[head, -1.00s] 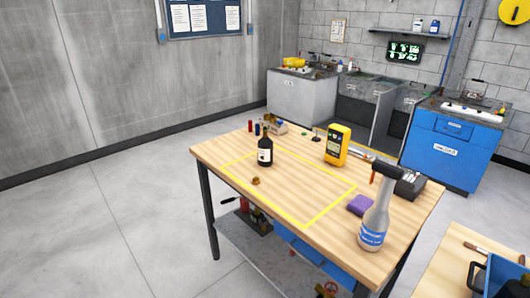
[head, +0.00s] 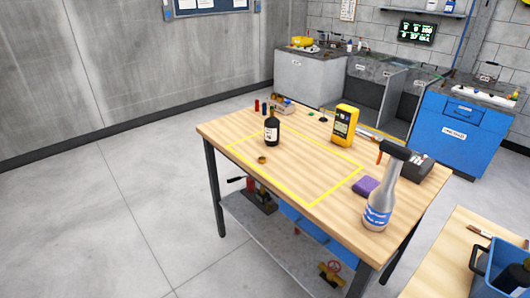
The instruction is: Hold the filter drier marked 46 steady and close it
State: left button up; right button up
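A wooden workbench (head: 300,190) with a yellow rectangle marked on its top stands in the middle of the head view. A small dark bottle-shaped item (head: 271,132) with a white label stands upright inside the rectangle, near its far left corner. Its label is too small to read, so I cannot tell whether it is the filter drier marked 46. A small brown cap-like piece (head: 262,160) lies on the bench just in front of it, apart from it. Neither of my grippers is in view.
A yellow meter (head: 344,125), a purple block (head: 366,186), a spray bottle (head: 379,200) and a dark box (head: 416,170) stand along the bench's right side. A second table (head: 455,250) with a blue bin is at lower right. Open floor (head: 100,220) lies to the left.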

aim_at(272, 124)
jog(key=i+j+z, duration=0.45)
jog(key=j, duration=0.15)
jog(key=i+j+z, duration=0.25)
jog(key=j+z, duration=0.2)
jog(key=j, duration=0.3)
jog(key=i, duration=0.05)
